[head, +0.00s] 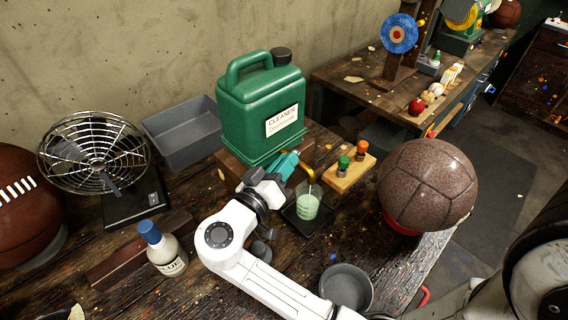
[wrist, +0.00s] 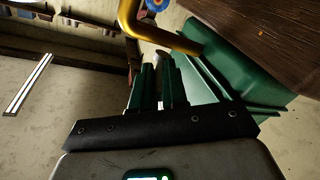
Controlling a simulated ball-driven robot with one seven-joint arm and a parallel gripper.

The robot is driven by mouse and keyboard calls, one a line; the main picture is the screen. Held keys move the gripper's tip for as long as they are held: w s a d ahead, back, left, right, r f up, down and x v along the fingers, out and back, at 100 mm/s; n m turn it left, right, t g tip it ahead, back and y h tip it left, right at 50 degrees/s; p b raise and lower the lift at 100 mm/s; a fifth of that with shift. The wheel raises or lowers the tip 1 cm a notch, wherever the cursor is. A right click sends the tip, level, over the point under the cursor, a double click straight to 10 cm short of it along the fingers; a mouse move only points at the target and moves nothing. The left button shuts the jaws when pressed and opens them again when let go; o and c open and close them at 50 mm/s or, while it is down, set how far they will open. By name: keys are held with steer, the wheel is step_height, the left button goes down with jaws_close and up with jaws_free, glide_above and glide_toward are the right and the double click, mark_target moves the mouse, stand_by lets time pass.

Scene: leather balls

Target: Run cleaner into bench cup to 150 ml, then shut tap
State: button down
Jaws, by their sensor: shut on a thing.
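The green cleaner jug (head: 262,112), labelled CLEANER, stands on a wooden block on the bench. Its brass tap (head: 307,171) sticks out low on the side and curves down; in the wrist view the brass pipe (wrist: 150,30) crosses the top. The clear bench cup (head: 308,203) stands below the spout on a dark tray, with pale green liquid inside and light marks on its wall. A thin pale line shows between spout and cup. My gripper (head: 289,163) is at the tap, shut on what appears to be its handle, mostly hidden by the fingers (wrist: 160,85).
A wooden stand (head: 350,178) with green- and orange-capped bottles is right of the cup, near a brown leather ball (head: 428,185). A glue bottle (head: 164,250), fan (head: 95,155) and grey bin (head: 184,135) stand left. A grey bowl (head: 347,287) is in front.

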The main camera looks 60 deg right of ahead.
steer(key=shift+s+f+t, duration=0.1)
steer(key=shift+f+t, duration=0.1)
steer(key=shift+t, duration=0.2)
steer(key=shift+r+n, duration=0.2)
steer(key=shift+n, duration=0.1)
steer(key=c, duration=1.2)
jaws_free()
steer(key=shift+o, duration=0.2)
steer(key=a+b, duration=0.3)
steer(key=a, duration=0.8)
steer(key=shift+s, duration=0.2)
steer(key=shift+d, duration=0.1)
